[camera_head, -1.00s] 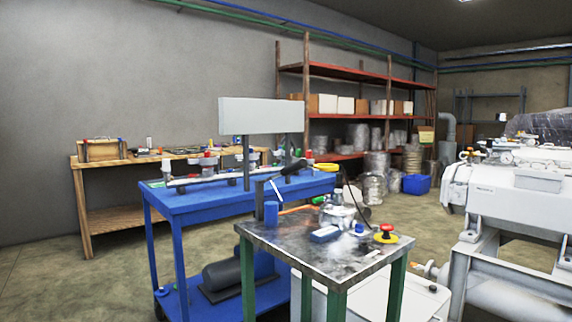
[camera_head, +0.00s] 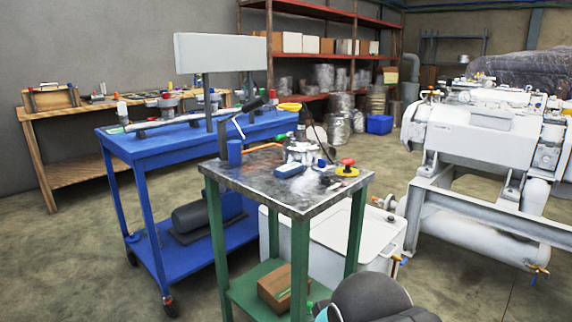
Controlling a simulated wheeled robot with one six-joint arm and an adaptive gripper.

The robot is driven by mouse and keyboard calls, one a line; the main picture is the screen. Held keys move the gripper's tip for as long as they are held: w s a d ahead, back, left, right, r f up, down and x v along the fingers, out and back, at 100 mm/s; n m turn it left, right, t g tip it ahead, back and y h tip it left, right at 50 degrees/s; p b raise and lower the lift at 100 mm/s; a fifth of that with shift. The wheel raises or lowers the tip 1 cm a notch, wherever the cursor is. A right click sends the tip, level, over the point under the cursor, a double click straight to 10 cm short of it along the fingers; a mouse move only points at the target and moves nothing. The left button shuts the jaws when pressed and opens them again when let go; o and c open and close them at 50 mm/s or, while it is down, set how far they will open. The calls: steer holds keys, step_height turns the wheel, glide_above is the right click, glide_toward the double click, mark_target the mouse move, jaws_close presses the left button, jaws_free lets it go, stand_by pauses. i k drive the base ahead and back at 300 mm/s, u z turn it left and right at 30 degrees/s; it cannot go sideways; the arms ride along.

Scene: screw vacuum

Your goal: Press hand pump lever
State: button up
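A small metal-topped table with green legs (camera_head: 235,183) stands in the middle of the view. At its back left edge is what looks like the hand pump: a dark upright post (camera_head: 224,142) with a black-handled lever (camera_head: 256,103) that slants up to the right. A small blue cylinder (camera_head: 235,153) stands beside the post. The pump's details are too small to tell. A rounded dark grey part with a teal edge at the bottom of the picture seems to belong to my arm. My gripper does not show.
A red button on a yellow base (camera_head: 347,168) and a blue block (camera_head: 289,171) lie on the tabletop. A blue cart (camera_head: 150,146) stands behind left. A white machine (camera_head: 470,140) stands at right. A cardboard box (camera_head: 280,290) sits on the lower shelf.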

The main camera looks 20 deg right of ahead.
mark_target(261, 101)
steer(key=u, duration=1.4)
steer(key=i, duration=1.8)
steer(key=z, duration=2.8)
